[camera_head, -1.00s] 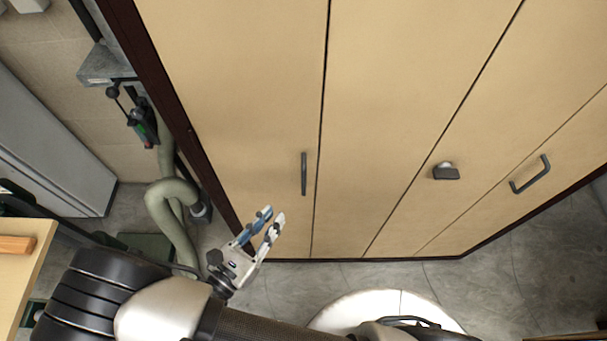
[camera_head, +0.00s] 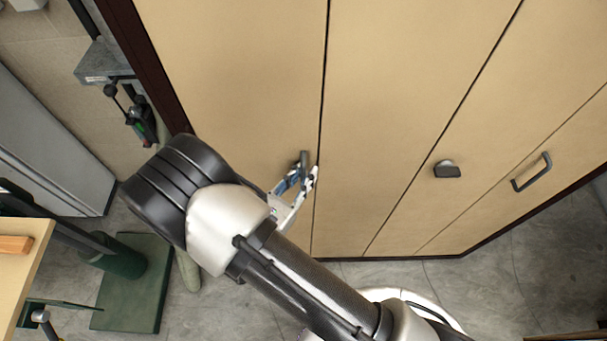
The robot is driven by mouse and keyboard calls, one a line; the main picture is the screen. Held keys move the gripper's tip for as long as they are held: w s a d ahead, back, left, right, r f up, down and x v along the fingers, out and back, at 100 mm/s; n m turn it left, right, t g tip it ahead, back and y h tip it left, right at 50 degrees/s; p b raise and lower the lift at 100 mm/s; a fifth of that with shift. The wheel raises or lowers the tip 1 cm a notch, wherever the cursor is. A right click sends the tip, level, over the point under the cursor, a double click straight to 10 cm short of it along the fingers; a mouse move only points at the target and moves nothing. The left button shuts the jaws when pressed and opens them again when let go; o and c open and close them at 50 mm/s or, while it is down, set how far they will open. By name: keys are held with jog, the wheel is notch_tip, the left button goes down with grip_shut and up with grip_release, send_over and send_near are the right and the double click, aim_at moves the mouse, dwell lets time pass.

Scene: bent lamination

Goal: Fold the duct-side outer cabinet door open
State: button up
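The tan cabinet door at the left (camera_head: 230,70), nearest the duct, looks closed and flush with its neighbour across a thin dark seam. My gripper (camera_head: 307,173) is at the handle, one blue and one white finger apart from each other. The fingertips overlap the handle in this view; I cannot tell whether they touch it.
More tan doors stand to the right, with a dark knob (camera_head: 446,170) and a bar handle (camera_head: 531,173). A green stand (camera_head: 135,285) and a wooden worktop (camera_head: 22,262) are at the left. Grey floor (camera_head: 510,290) is clear at lower right.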

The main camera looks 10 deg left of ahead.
grip_shut()
dwell(0.4)
jog(key=shift+s, duration=0.1)
